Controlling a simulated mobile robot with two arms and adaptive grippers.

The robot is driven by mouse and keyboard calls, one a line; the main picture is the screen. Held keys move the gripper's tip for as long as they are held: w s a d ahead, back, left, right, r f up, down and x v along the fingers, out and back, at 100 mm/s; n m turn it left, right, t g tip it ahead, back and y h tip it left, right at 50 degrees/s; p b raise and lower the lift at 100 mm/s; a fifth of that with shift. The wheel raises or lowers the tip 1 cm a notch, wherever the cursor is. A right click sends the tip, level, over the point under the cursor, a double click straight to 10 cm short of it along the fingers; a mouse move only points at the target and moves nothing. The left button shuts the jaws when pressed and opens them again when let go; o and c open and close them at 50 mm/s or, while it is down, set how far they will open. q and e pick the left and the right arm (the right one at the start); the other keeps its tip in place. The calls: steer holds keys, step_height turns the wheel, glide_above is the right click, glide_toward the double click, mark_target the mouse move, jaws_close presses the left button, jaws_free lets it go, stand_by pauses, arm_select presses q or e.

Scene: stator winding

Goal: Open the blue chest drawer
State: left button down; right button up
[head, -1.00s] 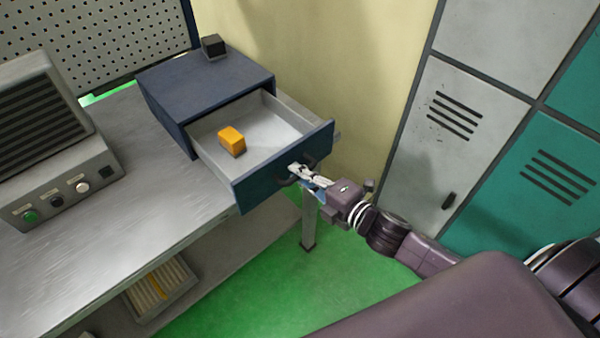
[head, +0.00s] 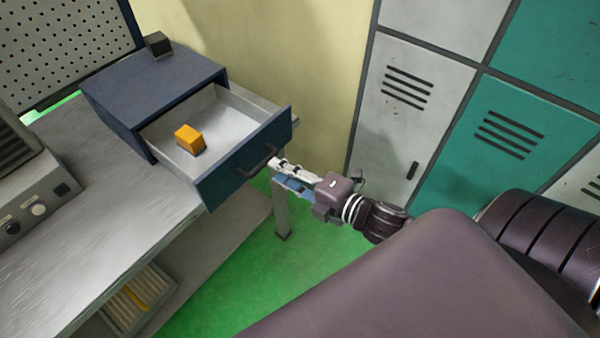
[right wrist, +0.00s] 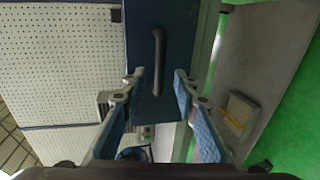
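The blue chest (head: 150,85) stands on the metal workbench, and its drawer (head: 245,158) is pulled well out. An orange block (head: 190,138) lies inside the drawer. The dark drawer handle (head: 258,160) is on the drawer front; it also shows in the right wrist view (right wrist: 157,62). My right gripper (head: 276,170) is just in front of the handle. In the right wrist view its two fingers (right wrist: 159,75) are apart on either side of the handle's lower end, with nothing between them gripped. My left gripper is not in view.
A small black cube (head: 158,44) sits on top of the chest. A grey control box (head: 30,190) stands on the workbench (head: 110,210) at left. A tray (head: 140,300) is on the lower shelf. Grey and teal lockers (head: 510,140) stand at right. Green floor (head: 310,250) is free below the gripper.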

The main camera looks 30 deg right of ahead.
steer(key=shift+v, duration=2.9)
steer(key=s+d+f+m+g+h, duration=0.2)
steer(key=d+f+m, duration=0.15)
steer(key=f, duration=0.65)
steer(key=s+d+f+m+g+h, duration=0.1)
steer(key=s+d+f+m+h, duration=0.2)
steer(key=f, duration=0.8)
steer(key=s+d+f+m+g+h, duration=0.15)
steer(key=d+f+m, duration=0.25)
steer(key=f, duration=0.6)
steer(key=s+a+f+m+g, duration=0.2)
steer(key=s+f+m+g, duration=0.3)
steer(key=s+f, duration=0.8)
steer(key=s+a+f+m+g, duration=0.2)
steer(key=s+a+f, duration=0.2)
steer(key=s+f, duration=0.1)
steer(key=s+a+f+m+g+y, duration=0.1)
steer(key=s+a+f+m+g, duration=0.1)
steer(key=s+a+f, duration=0.2)
steer(key=s+f, duration=0.2)
steer(key=s, duration=0.2)
steer(key=shift+s+a, duration=0.25)
steer(key=shift+a, duration=0.15)
steer(key=shift+w, duration=0.1)
